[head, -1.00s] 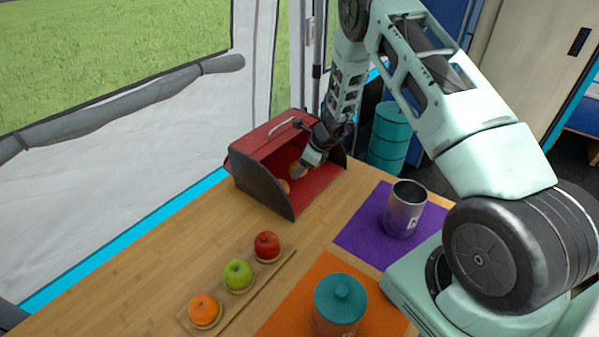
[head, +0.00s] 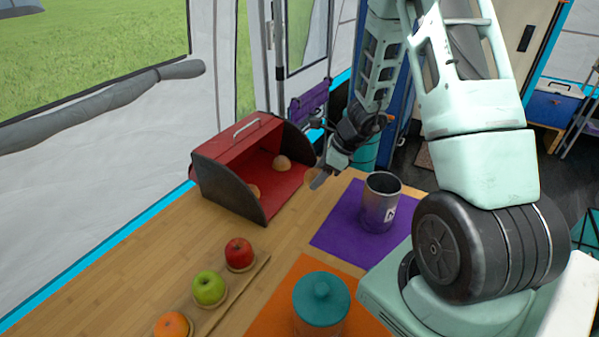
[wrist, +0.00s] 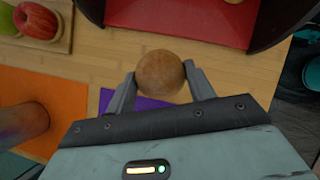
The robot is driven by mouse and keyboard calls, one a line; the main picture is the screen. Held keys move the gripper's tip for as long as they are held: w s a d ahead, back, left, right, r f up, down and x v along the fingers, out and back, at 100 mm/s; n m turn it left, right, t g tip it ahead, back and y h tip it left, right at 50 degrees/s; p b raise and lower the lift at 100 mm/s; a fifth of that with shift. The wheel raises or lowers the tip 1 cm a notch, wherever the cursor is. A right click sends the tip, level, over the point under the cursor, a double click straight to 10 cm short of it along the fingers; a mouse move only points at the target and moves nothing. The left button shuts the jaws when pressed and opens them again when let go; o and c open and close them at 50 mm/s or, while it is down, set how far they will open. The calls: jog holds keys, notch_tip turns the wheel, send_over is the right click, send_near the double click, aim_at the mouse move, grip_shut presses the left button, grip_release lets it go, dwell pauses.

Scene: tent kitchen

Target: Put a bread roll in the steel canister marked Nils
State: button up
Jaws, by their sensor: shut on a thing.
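My gripper (wrist: 161,84) is shut on a round brown bread roll (wrist: 160,73), which sits between its two fingers. In the head view the held roll (head: 311,178) is in the air, just right of the red bread bin (head: 228,150). The open steel canister (head: 380,204) stands upright on the purple mat (head: 336,236), to the right of and below my gripper. Two more rolls lie in the bin, one at the back (head: 282,162) and one lower left (head: 253,191).
A canister with a teal lid (head: 321,300) stands on the orange mat (head: 285,291). A wooden board (head: 228,301) holds a red apple (head: 239,252), a green apple (head: 208,288) and an orange (head: 172,325). The wooden table is bare between bin and board.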

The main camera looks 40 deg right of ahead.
jog(key=shift+s+d, duration=0.3)
jog(key=shift+s, duration=0.45)
jog(key=shift+s+d, duration=0.25)
jog(key=shift+s, duration=0.5)
jog(key=shift+r, duration=0.1)
